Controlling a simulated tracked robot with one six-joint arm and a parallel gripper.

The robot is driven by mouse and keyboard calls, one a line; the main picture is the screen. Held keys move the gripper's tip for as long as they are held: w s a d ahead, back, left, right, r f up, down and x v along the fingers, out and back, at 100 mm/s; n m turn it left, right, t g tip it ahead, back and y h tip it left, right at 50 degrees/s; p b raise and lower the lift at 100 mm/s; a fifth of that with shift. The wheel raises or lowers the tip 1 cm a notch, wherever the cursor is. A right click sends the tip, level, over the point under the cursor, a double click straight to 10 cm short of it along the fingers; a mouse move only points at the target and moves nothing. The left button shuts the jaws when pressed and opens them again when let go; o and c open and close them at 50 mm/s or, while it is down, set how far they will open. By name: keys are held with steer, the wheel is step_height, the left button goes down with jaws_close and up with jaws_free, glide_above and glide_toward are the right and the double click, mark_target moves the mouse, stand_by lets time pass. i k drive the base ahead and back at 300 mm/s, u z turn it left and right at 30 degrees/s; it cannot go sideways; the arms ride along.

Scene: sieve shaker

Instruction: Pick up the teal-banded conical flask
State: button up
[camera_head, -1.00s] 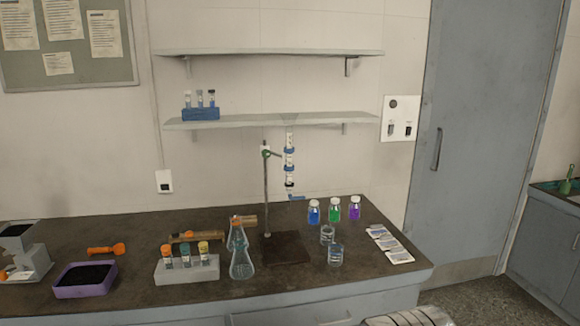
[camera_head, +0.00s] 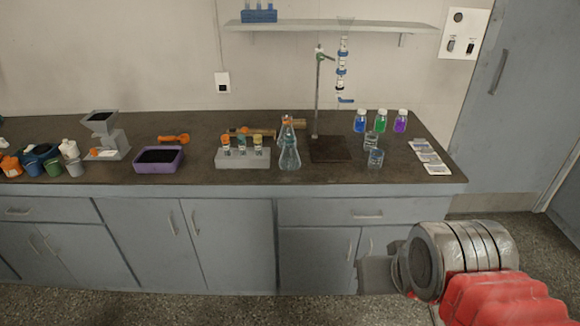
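A clear conical flask (camera_head: 289,156) stands upright on the dark bench top, just right of a grey tube rack. Its glass has a bluish tint; a teal band is too small to make out clearly. Another piece of glassware with an orange part (camera_head: 287,121) shows right behind its neck, partly hidden by it. My gripper (camera_head: 374,275) is at the lower right, in front of the bench cabinets and well apart from the flask. Only a grey part of it shows beyond the metal wrist, so its fingers cannot be read.
The tube rack (camera_head: 243,159) stands close left of the flask. A burette stand (camera_head: 331,150) is close right, with a tall rod. Small beakers (camera_head: 375,158) and coloured bottles (camera_head: 381,121) stand farther right. A purple tray (camera_head: 159,160) is left. The bench's front strip is clear.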

mark_target(289, 161)
steer(key=k, duration=1)
steer(key=u, duration=0.25)
steer(key=i, duration=0.5)
steer(key=u, duration=0.7)
steer(key=i, duration=2.25)
steer(key=z, duration=0.4)
